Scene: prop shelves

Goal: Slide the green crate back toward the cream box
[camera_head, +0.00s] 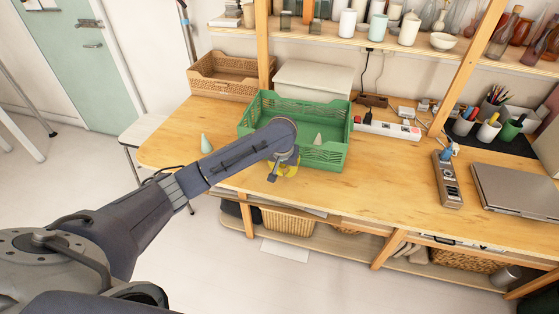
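The green crate (330,155) stands on the wooden table, with its slotted sides and open top showing. The cream box (313,78) is right behind it, its lower part hidden by the crate's back wall. My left gripper (280,172) is at the front left part of the crate, in front of its front wall. The arm's wrist covers part of that wall. I cannot tell whether the gripper touches the crate or whether its fingers are apart. My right gripper is not in view.
A pale cone (206,144) stands left of the crate, and another (318,139) shows in it. A yellow item (291,171) lies partly hidden by my gripper. A tan basket (226,77) is behind left; a power strip (390,130) is right. The table's front is mostly clear.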

